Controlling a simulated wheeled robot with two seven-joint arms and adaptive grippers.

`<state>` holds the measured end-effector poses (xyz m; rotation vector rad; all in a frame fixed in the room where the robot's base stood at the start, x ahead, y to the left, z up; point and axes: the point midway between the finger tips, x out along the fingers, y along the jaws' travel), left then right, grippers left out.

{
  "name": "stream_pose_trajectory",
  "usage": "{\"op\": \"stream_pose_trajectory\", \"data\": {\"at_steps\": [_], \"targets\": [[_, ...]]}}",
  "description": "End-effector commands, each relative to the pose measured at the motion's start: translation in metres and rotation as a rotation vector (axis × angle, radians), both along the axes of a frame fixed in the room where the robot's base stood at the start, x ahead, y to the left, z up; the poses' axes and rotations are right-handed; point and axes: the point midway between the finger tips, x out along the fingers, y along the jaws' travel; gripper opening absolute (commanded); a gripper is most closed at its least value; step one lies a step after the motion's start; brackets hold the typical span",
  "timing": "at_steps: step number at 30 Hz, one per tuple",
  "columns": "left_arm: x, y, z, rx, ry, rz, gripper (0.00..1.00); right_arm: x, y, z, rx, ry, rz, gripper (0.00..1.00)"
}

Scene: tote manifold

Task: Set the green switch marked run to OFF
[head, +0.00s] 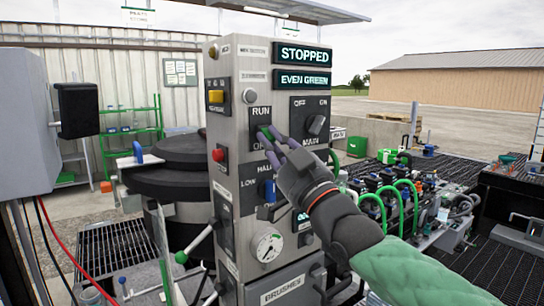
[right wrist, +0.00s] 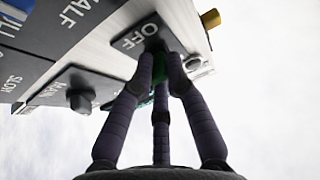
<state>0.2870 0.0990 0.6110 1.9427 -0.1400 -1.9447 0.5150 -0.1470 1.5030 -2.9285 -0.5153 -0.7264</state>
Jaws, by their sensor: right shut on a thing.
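The green switch marked run sits on a dark plate (head: 258,117) on the front of the grey control panel (head: 235,75). The plate reads RUN at the top; the lower label is partly hidden by my fingers. My right gripper (head: 269,138) reaches in from the right, with its fingers shut around the switch. In the right wrist view, the green switch (right wrist: 159,72) shows between my three dark fingers, with the OFF label (right wrist: 135,38) close beside them. Its exact position is mostly hidden by the fingers. My left gripper is out of view.
The main switch (head: 315,124) is right beside it. A yellow switch (head: 216,97) and a red button (head: 218,155) are at the panel's left. A blue lever (head: 269,190) and a gauge (head: 267,246) are below. The top display (head: 302,55) reads STOPPED.

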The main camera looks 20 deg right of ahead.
Motion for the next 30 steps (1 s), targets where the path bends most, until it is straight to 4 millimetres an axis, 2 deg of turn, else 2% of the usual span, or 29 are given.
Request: {"op": "stream_pose_trajectory", "data": {"at_steps": [1, 7, 23, 24, 26, 30], "targets": [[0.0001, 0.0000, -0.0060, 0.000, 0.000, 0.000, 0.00, -0.0020, -0.0035, 0.0024, 0.009, -0.019, -0.004, 0.00], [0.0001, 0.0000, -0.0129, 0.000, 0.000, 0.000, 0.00, -0.0014, -0.0034, 0.0030, 0.018, -0.041, -0.004, 0.00], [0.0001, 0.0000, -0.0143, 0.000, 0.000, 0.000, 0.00, -0.0009, -0.0030, 0.0029, 0.020, -0.047, -0.004, 0.00], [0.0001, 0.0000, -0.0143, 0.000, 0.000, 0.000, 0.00, -0.0008, -0.0030, 0.0028, 0.020, -0.046, -0.004, 0.28], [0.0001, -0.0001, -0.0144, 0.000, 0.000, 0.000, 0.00, -0.0008, -0.0026, 0.0024, 0.020, -0.046, -0.003, 0.43], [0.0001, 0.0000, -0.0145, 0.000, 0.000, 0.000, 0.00, -0.0001, -0.0014, 0.0008, 0.017, -0.043, -0.001, 0.43]]}}
